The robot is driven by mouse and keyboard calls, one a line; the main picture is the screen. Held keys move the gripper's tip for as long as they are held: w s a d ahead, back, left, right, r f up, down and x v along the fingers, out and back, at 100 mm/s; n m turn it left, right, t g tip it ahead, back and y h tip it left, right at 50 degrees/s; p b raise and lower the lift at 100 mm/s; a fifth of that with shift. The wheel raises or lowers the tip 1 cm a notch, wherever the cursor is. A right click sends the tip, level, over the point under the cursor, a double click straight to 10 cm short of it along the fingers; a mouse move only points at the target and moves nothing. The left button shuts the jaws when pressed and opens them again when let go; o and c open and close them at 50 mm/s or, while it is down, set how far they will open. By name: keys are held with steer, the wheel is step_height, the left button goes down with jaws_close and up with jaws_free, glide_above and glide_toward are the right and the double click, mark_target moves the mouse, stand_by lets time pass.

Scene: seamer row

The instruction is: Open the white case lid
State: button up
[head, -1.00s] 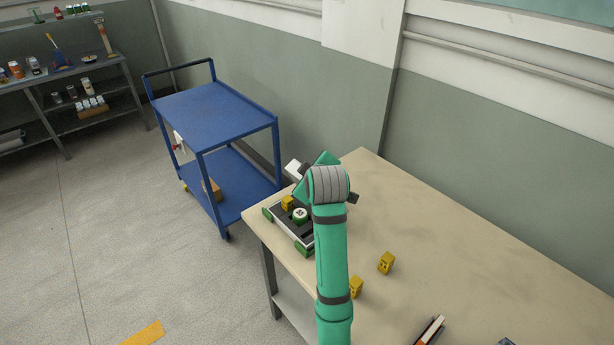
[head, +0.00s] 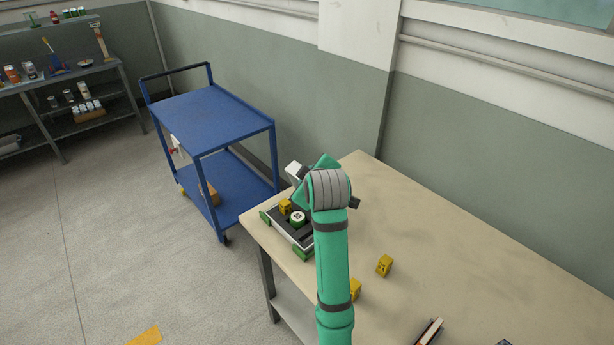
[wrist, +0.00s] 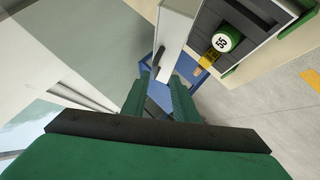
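The case (head: 291,235) sits at the near left corner of the tan table in the head view, with green corners and a dark interior in sight. A yellow block (head: 285,206) and a round green-and-white item (head: 298,218) are in it. The white lid (wrist: 178,28) stands raised in the wrist view, beside the open interior (wrist: 245,20). A white piece, probably the lid, shows left of my wrist (head: 294,170). My gripper (wrist: 160,80) has its green fingers apart, with their tips close to the lid's end. Whether they touch it is unclear. My arm hides part of the case.
A blue cart (head: 210,115) stands left of the table. Shelving (head: 60,88) with goods stands at the far left. The right side of the table is largely clear.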

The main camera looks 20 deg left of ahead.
steer(key=v, duration=0.8)
steer(key=shift+s, duration=0.15)
steer(key=shift+d+r, duration=0.1)
steer(key=shift+r, duration=0.05)
steer(key=c, duration=0.3)
steer(key=shift+w+d, duration=0.15)
steer(key=shift+w, duration=0.2)
jaws_close()
steer(key=w+d+f+m+g+y, duration=0.2)
steer(key=w+d+m+g+y, duration=0.1)
steer(key=w+d+m+y, duration=0.3)
steer(key=w+d+f+m+g+y, duration=0.2)
steer(key=w+d+m+g+y, duration=0.15)
steer(key=w+m, duration=0.5)
steer(key=s+a+f, duration=0.1)
steer(key=a+f, duration=0.1)
steer(key=a, duration=0.8)
steer(key=shift+s+a+y, duration=0.15)
steer(key=shift+a+y, duration=0.15)
steer(key=shift+y, duration=0.15)
